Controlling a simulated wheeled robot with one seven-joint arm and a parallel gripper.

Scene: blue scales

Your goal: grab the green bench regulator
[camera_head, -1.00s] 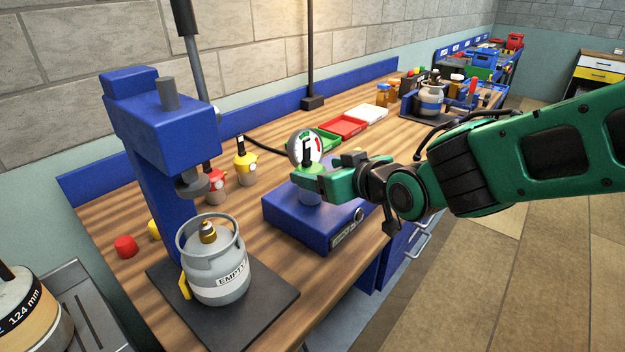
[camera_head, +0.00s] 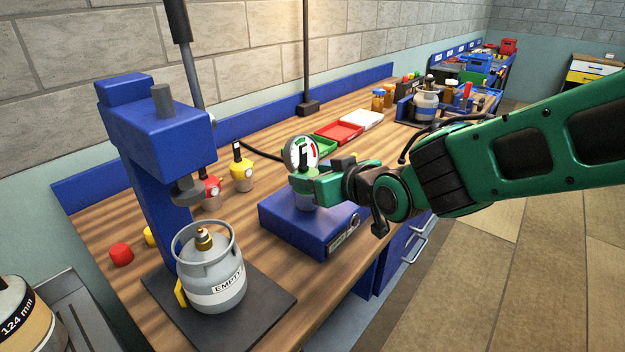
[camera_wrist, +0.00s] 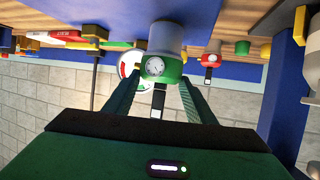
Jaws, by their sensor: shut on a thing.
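The green bench regulator (camera_wrist: 162,68) has a grey base, a small white gauge on its green body and a black stem. In the wrist view it lies between the two fingers of my gripper (camera_wrist: 158,95). In the head view my gripper (camera_head: 306,184) is shut on the regulator's green body (camera_head: 302,172), above the blue scale (camera_head: 300,228). The regulator's lower part shows below the fingers, close to the scale's top. I cannot tell whether it touches the scale. The scale's round dial (camera_head: 301,152) stands just behind.
A yellow regulator (camera_head: 241,168) and a red one (camera_head: 209,190) stand to the left. A grey cylinder marked EMPTY (camera_head: 211,270) sits under the blue press (camera_head: 160,135). Green, red and white trays (camera_head: 339,131) lie behind. Bare wooden bench shows around the scale.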

